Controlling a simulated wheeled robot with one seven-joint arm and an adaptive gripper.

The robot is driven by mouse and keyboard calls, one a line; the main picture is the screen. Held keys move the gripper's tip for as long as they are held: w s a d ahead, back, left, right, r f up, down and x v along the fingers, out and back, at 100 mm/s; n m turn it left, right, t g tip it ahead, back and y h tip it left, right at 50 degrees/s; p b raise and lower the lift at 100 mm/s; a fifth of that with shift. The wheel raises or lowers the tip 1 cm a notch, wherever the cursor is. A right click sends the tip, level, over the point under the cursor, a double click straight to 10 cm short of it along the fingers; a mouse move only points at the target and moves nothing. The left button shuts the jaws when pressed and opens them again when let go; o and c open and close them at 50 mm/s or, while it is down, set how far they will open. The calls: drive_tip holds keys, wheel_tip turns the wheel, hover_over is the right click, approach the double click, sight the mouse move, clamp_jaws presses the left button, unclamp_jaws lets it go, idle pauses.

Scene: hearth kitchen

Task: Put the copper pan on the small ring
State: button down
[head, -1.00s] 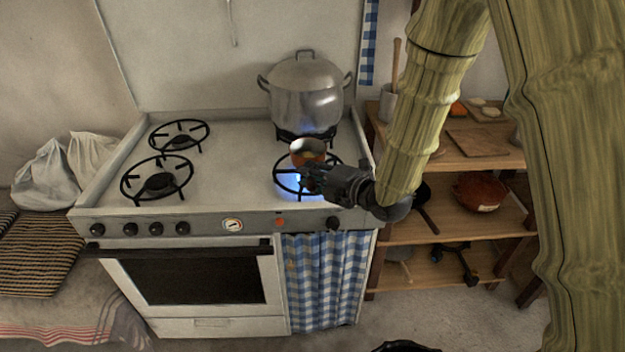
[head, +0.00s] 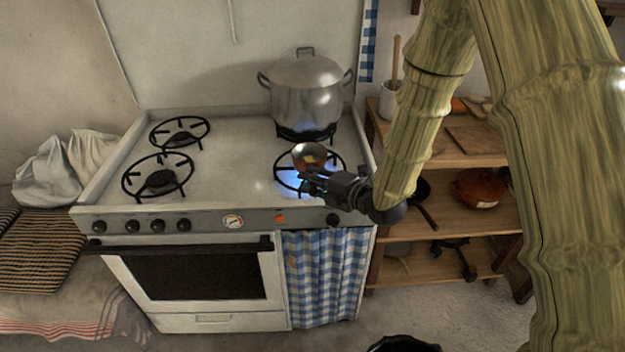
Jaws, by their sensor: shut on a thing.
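The small copper pan (head: 309,165) is over the front right ring (head: 338,158) of the stove, where a blue flame glows. A yellowish patch shows inside the pan. My gripper (head: 312,181) is shut on the pan at its near side; the fingers hide the handle. I cannot tell if the pan's bottom touches the ring. The front left ring (head: 131,181) and back left ring (head: 153,134) are bare and unlit. From this angle, I cannot be sure which ring is the small one.
A large lidded steel pot (head: 306,92) stands on the back right ring, close behind the pan. A wooden shelf (head: 470,155) with boards, a utensil crock (head: 388,101) and a red-brown pot (head: 479,187) stands right of the stove. The stove top's middle is clear.

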drive_tip(key=c, duration=1.3)
unclamp_jaws()
